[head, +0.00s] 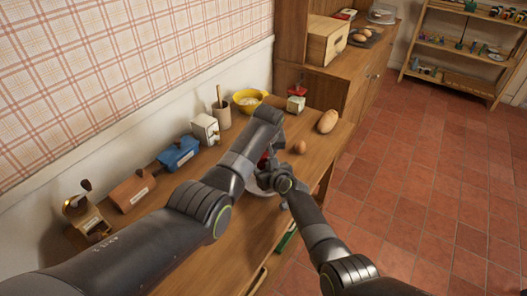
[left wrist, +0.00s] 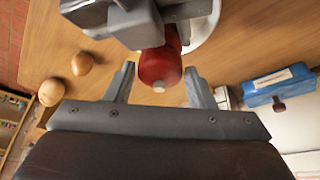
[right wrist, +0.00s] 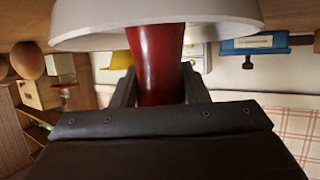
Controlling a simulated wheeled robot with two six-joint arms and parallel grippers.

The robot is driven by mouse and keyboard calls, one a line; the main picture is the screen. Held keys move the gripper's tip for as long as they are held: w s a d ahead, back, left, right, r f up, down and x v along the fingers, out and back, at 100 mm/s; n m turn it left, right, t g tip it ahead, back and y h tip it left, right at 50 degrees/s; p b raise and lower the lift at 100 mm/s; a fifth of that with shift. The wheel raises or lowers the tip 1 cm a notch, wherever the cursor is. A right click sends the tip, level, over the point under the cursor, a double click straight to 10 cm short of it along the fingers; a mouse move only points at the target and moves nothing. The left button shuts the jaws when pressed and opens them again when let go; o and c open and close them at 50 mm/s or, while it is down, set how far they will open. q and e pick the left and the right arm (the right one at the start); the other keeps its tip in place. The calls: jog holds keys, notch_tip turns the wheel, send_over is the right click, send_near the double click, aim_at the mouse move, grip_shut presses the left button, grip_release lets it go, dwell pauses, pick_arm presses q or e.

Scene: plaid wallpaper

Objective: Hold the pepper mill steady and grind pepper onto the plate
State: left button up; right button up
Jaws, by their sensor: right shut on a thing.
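The red pepper mill (head: 264,158) is mostly hidden behind my arms in the head view. In the right wrist view its red body (right wrist: 160,60) stands between the fingers of my right gripper (right wrist: 158,88), which is shut on it. The white plate (right wrist: 90,22) shows beside the mill there, and its rim (left wrist: 208,30) shows partly in the left wrist view. My left gripper (left wrist: 160,72) is open, with its fingers on either side of the mill's red top (left wrist: 158,66) and pale knob. I see no finger touching the top.
A brown egg (head: 299,147) and a bread roll (head: 327,121) lie on the wooden counter right of my arms. Along the wall stand a blue box (head: 178,155), a brown box (head: 132,190), a white box (head: 205,128), a utensil crock (head: 222,117) and a yellow bowl (head: 247,101).

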pick_arm(q)
jog(key=c, duration=0.6)
jog(key=shift+m, duration=0.4)
jog(key=m+h, duration=0.1)
jog(key=m, duration=0.2)
jog(key=shift+a, duration=0.15)
jog(key=m+h, duration=0.1)
jog(key=m, duration=0.2)
jog(key=shift+a+m+g+h, duration=0.1)
jog(key=shift+m+g+h, duration=0.2)
jog(key=shift+h, duration=0.1)
jog(key=m, duration=0.3)
jog(key=m+g+h, duration=0.1)
jog(key=m, duration=0.2)
jog(key=shift+w+a+g+h, duration=0.1)
jog(key=shift+w+g+h, duration=0.05)
jog(key=shift+g+h, duration=0.15)
jog(key=shift+m, duration=0.4)
